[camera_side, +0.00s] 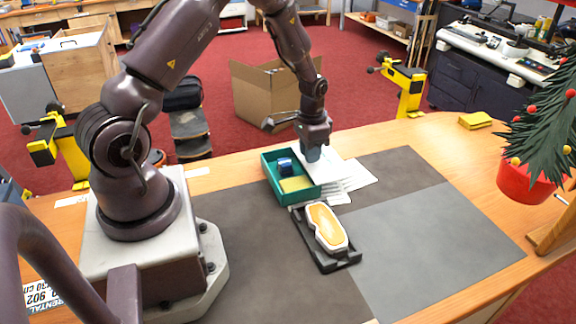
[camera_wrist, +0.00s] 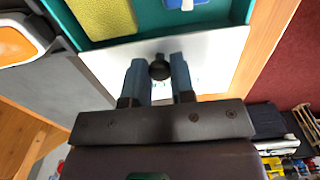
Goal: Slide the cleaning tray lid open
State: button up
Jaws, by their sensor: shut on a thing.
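The teal cleaning tray (camera_side: 270,181) stands on the bench and also shows at the top of the wrist view (camera_wrist: 225,18). Its inside is largely uncovered, with a yellow sponge (camera_side: 296,184) and a blue-and-white item (camera_side: 285,165) in it. The pale lid (camera_wrist: 218,48) extends beyond the tray's edge on my gripper's side. A dark round knob (camera_wrist: 159,68) stands on the lid. My gripper (camera_side: 314,157) is at the tray's right, with its blue-grey fingers shut on the knob. The fingers hide part of the lid in the side view.
White papers (camera_side: 360,176) lie right of the tray. An orange-topped white item (camera_side: 325,225) rests in a black holder (camera_side: 343,263) in front. A red-potted tree (camera_side: 525,185) and yellow pad (camera_side: 475,120) are at the right. The grey mat (camera_side: 440,240) is clear at front right.

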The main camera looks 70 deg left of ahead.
jog(key=o, duration=0.4)
jog(key=shift+r, duration=5.05)
